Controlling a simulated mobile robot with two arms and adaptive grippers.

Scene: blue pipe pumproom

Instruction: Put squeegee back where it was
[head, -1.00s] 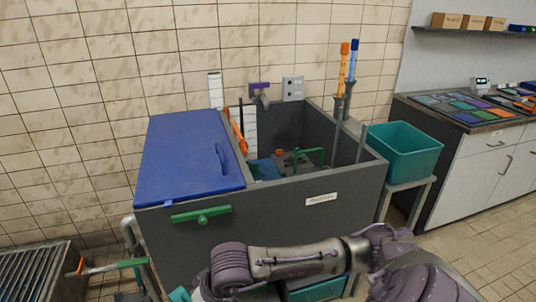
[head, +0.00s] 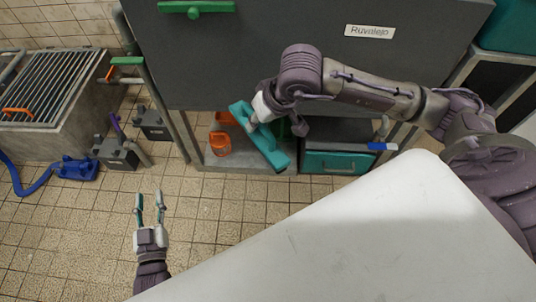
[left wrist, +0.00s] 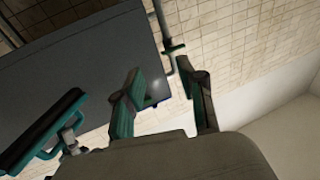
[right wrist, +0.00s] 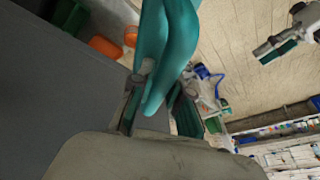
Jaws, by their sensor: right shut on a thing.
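The squeegee (head: 264,146) is a teal tool with a broad head, held slanted in front of the low shelf under the dark sink unit. My right gripper (head: 256,121) is shut on it near its upper end. In the right wrist view the teal squeegee (right wrist: 168,50) rises between the fingers and hides part of them. The left wrist view shows its dark-edged bar (left wrist: 42,128) at lower left. My left gripper (head: 150,208) is open and empty above the tiled floor, left of the squeegee; its fingers (left wrist: 163,98) are apart in the left wrist view.
An orange container (head: 220,144) stands on the low shelf. A teal drawer box (head: 335,162) is to its right. Grey holders (head: 115,154) and a blue hose tool (head: 77,169) stand at left beside a grated basin (head: 50,90). The floor at lower left is clear.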

